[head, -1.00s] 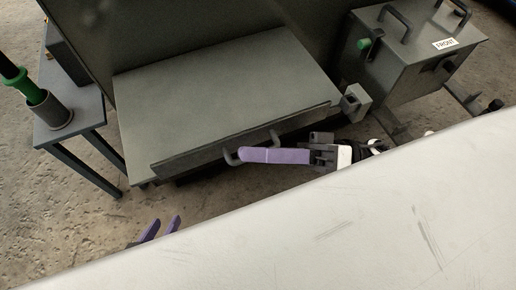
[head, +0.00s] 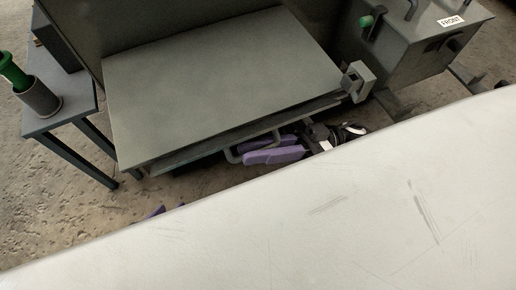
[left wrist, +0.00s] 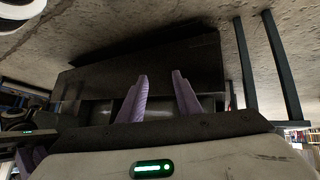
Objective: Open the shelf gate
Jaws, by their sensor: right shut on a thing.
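The shelf gate (head: 200,154) is a grey panel along the front edge of the grey shelf (head: 215,85) in the head view. Only a narrow strip of it shows below the shelf top. Its handle (head: 232,154) is a grey bent bar. My right gripper (head: 274,150), with purple fingers, is at the handle and shut on it; the fingers hide part of the bar. My left gripper (head: 158,212) shows only its purple tips behind the pale surface in front. In the left wrist view, its fingers (left wrist: 160,98) are apart and empty, before a dark panel (left wrist: 150,62).
A grey latch-like block (head: 357,80) sits at the shelf's right front corner. A box marked FRONT (head: 410,55) stands to the right. A small table (head: 70,110) at the left holds a cup (head: 40,98) with a green-handled tool (head: 14,72). Bare floor lies between.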

